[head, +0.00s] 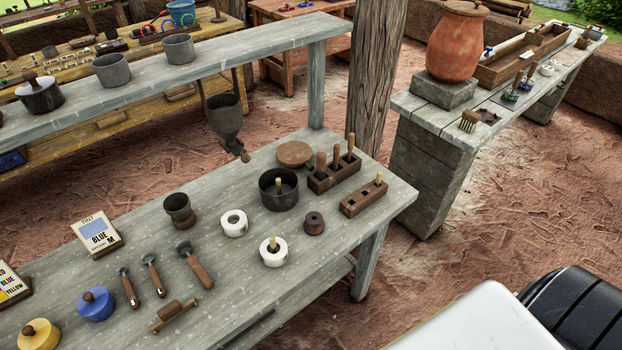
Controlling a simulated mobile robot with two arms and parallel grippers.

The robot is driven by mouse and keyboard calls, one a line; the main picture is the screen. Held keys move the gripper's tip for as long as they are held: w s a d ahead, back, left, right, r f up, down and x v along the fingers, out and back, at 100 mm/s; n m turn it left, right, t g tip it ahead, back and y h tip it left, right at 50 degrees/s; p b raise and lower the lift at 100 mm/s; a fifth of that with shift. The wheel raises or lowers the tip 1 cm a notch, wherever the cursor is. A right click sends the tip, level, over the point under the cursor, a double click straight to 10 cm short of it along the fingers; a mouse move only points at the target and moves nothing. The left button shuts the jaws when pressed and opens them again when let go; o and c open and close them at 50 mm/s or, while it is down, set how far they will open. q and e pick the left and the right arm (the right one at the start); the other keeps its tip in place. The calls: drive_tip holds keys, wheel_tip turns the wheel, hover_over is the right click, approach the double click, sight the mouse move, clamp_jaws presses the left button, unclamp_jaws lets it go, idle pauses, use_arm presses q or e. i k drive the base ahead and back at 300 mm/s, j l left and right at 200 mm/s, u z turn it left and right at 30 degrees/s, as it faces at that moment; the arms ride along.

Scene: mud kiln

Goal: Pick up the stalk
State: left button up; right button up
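No single thing is clearly the stalk. Short pale pegs that may be it show in three places on the grey table (120,262). One pale peg (273,243) stands upright in the hole of the nearer white ring (274,256). Another stands inside a dark round pot (280,198), its lower end hidden by the wall. A third stands in a low brown wooden block (362,199) near the table's right end. Neither of my grippers is in view.
Around them stand a second white ring (234,223), a small brown spool (314,223) and a wooden rack (334,176) with upright handles. Scoops and a roller (174,313) lie left. A raised shelf (215,62) and funnel (225,117) overhang the back. A wooden post (374,75) stands behind.

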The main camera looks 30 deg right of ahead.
sight(379, 176)
drive_tip(key=z, duration=0.9)
drive_tip(key=i+l, duration=0.2)
drive_tip(key=z, duration=0.05)
